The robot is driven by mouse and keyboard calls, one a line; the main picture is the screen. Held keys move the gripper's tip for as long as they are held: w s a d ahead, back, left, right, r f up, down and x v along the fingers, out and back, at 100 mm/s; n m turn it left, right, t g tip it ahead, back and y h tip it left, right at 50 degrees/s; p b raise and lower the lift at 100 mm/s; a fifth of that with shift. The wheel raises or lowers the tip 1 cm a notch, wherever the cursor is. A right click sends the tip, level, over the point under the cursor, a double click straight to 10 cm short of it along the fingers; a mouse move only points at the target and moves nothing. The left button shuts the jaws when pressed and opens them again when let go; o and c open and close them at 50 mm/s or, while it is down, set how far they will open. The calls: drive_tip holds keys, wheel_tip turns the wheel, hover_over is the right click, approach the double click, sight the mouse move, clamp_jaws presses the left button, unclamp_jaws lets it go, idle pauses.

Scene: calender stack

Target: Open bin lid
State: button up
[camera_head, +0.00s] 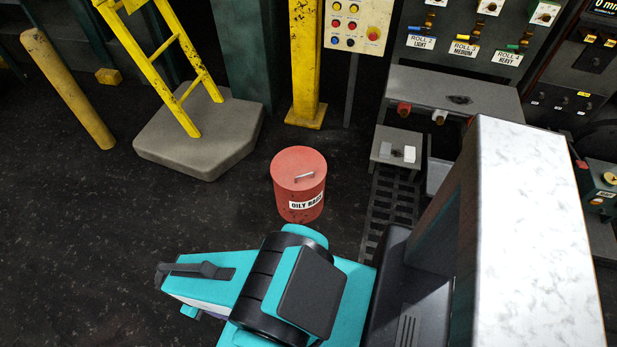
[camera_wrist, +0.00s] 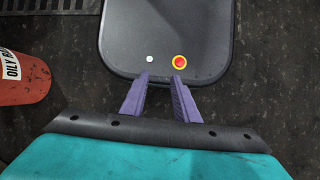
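The red bin (camera_head: 300,200) marked "OILY RA…" stands upright on the dark floor in the middle of the head view. Its round red lid (camera_head: 290,165) lies flat on top, shut, with a small pale bar handle (camera_head: 304,177). In the wrist view, part of the bin (camera_wrist: 22,82) shows at the left edge, with its label sideways. My gripper (camera_wrist: 161,78) has two purple fingers spread apart with nothing between them. It is off to the side of the bin, not touching it. In the head view my arm hides most of the gripper.
A grey platform (camera_head: 200,140) with a yellow ladder stands behind left of the bin. A yellow post (camera_head: 304,70) and a button panel (camera_head: 355,25) are behind it. A floor grate (camera_head: 392,205) and control cabinets lie to the right. Floor left of the bin is clear.

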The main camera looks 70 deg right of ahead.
drive_tip(key=w+d+f+m+h+b, duration=0.2)
drive_tip(key=w+d+f+m+b, duration=0.15)
drive_tip(key=d+b, duration=0.5)
drive_tip(key=w+d+f+m+g+h+b, duration=0.15)
drive_tip(key=d+f+m+b, duration=0.35)
drive_tip(key=d, duration=0.6)
drive_tip(key=w+d+f+m+h+b, duration=0.3)
drive_tip(key=w+d+f+m+b, duration=0.15)
drive_tip(key=d+b, duration=0.4)
drive_tip(key=m+g+h+b, duration=0.5)
drive_tip(key=m+g+b, duration=0.2)
drive_tip(key=m+b, duration=1.25)
approach(311, 173)
drive_tip(key=shift+w+a+n+t+b, duration=0.15)
drive_tip(key=shift+w+a+n+b, duration=0.4)
drive_tip(key=shift+w+a+n, duration=0.3)
drive_tip(key=shift+w+a+n+t+b, duration=0.1)
drive_tip(key=shift+w+a+n+b, duration=0.5)
drive_tip(key=shift+w, duration=0.45)
drive_tip(key=shift+s, duration=0.1)
drive_tip(key=b+x, duration=0.3)
drive_tip(key=x, duration=1)
drive_tip(key=shift+s+d+f+b, duration=0.1)
drive_tip(key=shift+s+d+b, duration=0.1)
drive_tip(key=shift+b, duration=0.2)
clamp_jaws()
